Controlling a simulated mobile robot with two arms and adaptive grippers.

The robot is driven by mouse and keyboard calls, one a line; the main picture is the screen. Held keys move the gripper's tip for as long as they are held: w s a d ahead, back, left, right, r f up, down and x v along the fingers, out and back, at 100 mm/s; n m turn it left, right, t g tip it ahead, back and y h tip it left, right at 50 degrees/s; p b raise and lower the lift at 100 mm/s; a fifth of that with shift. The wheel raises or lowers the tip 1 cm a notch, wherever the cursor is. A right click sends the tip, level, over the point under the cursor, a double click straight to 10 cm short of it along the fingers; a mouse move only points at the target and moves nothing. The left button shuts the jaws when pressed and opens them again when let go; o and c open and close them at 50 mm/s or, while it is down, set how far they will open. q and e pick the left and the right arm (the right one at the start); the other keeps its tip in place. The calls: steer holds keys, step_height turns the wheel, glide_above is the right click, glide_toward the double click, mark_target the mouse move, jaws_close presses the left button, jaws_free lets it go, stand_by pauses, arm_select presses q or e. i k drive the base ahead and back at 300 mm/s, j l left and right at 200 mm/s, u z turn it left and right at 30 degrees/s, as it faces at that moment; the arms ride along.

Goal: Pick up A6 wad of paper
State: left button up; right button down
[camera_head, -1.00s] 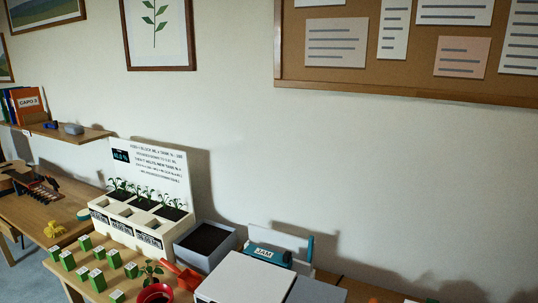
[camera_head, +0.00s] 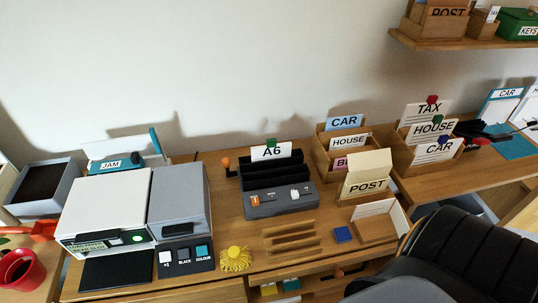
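A white card or pad marked A6 (camera_head: 271,152) stands upright at the back of a dark slotted holder (camera_head: 280,201) in the middle of the table. A small green block shows at its top edge. Its lower part is hidden behind the black dividers, so I cannot tell how thick it is. The holder's grey front carries small orange and white parts. Neither of my grippers is in view.
A white and grey printer (camera_head: 108,205) stands left of the holder. A POST box (camera_head: 366,177) and card trays stand to its right. A yellow tufted thing (camera_head: 234,258) and a wooden rack (camera_head: 291,240) lie in front. A black padded chair (camera_head: 455,250) fills the lower right.

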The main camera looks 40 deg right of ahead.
mark_target(272, 150)
steer(key=k+l+u, duration=0.1)
steer(key=l, duration=0.25)
steer(key=k+l+u, duration=0.1)
steer(key=l, duration=0.3)
steer(key=k+l+u, duration=0.1)
steer(key=l, duration=0.25)
steer(key=k+l, duration=0.25)
steer(key=l+u, duration=0.05)
steer(key=l, duration=0.05)
